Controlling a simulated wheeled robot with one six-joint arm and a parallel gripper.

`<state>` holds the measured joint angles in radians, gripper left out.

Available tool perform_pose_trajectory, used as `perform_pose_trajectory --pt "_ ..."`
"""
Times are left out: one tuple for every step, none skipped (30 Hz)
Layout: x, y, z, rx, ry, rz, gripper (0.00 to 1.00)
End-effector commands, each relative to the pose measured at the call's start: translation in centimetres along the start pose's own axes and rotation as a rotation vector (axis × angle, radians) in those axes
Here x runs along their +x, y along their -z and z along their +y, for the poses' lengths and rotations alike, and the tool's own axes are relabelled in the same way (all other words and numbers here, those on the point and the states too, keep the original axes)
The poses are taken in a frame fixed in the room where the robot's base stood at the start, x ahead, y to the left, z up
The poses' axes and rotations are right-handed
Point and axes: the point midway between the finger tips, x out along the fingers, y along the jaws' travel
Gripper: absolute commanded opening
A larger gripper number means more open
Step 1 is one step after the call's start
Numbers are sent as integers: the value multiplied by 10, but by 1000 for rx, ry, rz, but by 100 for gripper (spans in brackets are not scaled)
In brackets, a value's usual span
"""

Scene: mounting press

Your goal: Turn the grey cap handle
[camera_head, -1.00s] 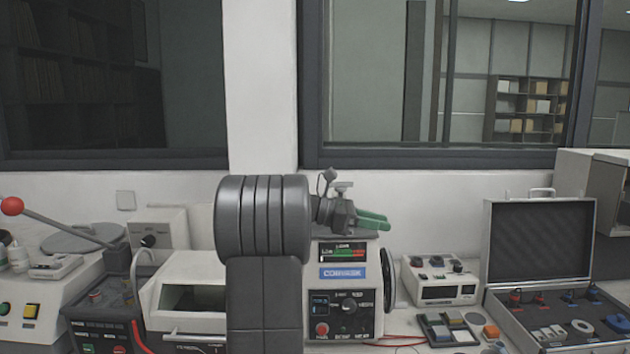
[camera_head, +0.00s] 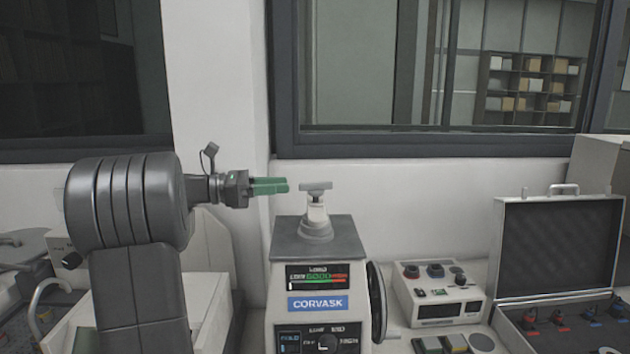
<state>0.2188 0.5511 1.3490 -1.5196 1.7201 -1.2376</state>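The grey cap handle (camera_head: 316,186) is a short flat crossbar on a light stem. It stands upright on the round collar on top of the Corvask press (camera_head: 318,276). My gripper (camera_head: 287,186) has green fingers that point right, level with the crossbar. In the picture, the fingertips end just left of the handle, with a small strip of wall showing between them. The fingers overlap from this side, so the gap between them is unclear. Nothing shows held in them.
A black handwheel (camera_head: 377,302) is on the press's right side. A white control box (camera_head: 438,296) with knobs and an open case (camera_head: 563,246) stand further right. A pale machine (camera_head: 208,275) is behind my arm at left. The wall above the press is clear.

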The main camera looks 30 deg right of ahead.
Motion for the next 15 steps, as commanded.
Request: perform_pose_trajectory --pt "13 -2 -1 -1 6 0 33" --pt "20 -2 -1 -1 5 0 33" --pt "29 -2 -1 -1 5 0 33" --pt "35 -2 -1 -1 4 -1 33" --pt "42 -2 -1 -1 5 -1 33" --pt "50 -2 -1 -1 4 0 33" --pt "56 -2 -1 -1 4 0 33" --pt "62 -2 -1 -1 5 0 33" --pt "69 -2 0 -1 4 0 33" --pt "74 -1 -1 -1 3 0 33" --pt "78 -1 -1 -1 3 0 33" --pt "84 -1 0 -1 2 0 33" --pt "87 -1 0 -1 2 0 33" --pt "90 -1 0 -1 2 0 33" --pt "93 -1 0 -1 2 0 33"
